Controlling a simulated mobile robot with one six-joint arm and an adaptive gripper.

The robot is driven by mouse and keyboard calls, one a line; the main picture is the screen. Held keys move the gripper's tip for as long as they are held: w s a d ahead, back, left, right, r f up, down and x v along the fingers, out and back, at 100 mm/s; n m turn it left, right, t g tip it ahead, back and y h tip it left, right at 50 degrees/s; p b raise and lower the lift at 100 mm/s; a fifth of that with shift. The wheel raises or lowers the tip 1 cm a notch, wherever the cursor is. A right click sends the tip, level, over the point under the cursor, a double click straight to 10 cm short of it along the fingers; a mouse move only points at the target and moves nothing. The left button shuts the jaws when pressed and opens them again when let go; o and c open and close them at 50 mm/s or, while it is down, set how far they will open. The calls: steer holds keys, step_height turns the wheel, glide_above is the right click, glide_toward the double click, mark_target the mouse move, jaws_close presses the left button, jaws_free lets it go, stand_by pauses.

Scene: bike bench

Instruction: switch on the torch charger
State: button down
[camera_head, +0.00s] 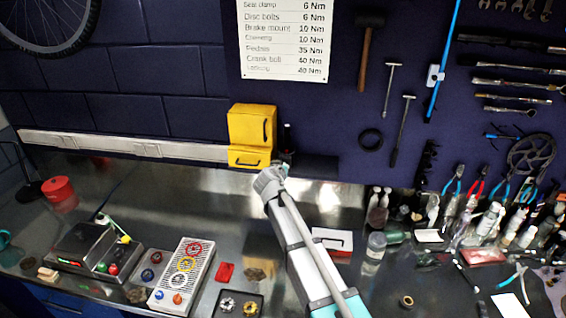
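No label marks the torch charger, and I cannot tell which device it is. A dark and silver unit (85,248) with red and green buttons or lights sits on the bench at left. Beside it is a pale panel (182,275) with red, yellow and white rings and small coloured knobs along its left edge. My gripper (272,178) is over the back middle of the bench, in front of the yellow box (251,127), to the right of both devices. Its fingers are too small and foreshortened to tell whether they are open.
White trunking (190,151) with socket plates runs along the back wall. A red tin (60,193) stands at far left. A dark tray (238,304) with round parts lies at front. Bottles (378,209) and pliers crowd the right. Bare steel shows behind the left devices.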

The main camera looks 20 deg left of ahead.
steer(key=g+p, duration=0.1)
steer(key=p, duration=0.1)
steer(key=r+g+p, duration=0.1)
steer(key=p, duration=0.1)
steer(key=g+p, duration=0.1)
steer(key=shift+w+a+r+h+p, duration=0.1)
steer(key=shift+w+r+h+p, duration=0.05)
steer(key=shift+r+h+p, duration=0.2)
steer(key=shift+g+p, duration=1.2)
steer(key=shift+f+h, duration=0.1)
steer(key=shift+h, duration=0.15)
steer(key=c, duration=0.7)
jaws_free()
steer(key=shift+w, duration=0.1)
steer(key=shift+c, duration=0.2)
steer(key=shift+f+b, duration=0.25)
steer(key=shift+b, duration=0.25)
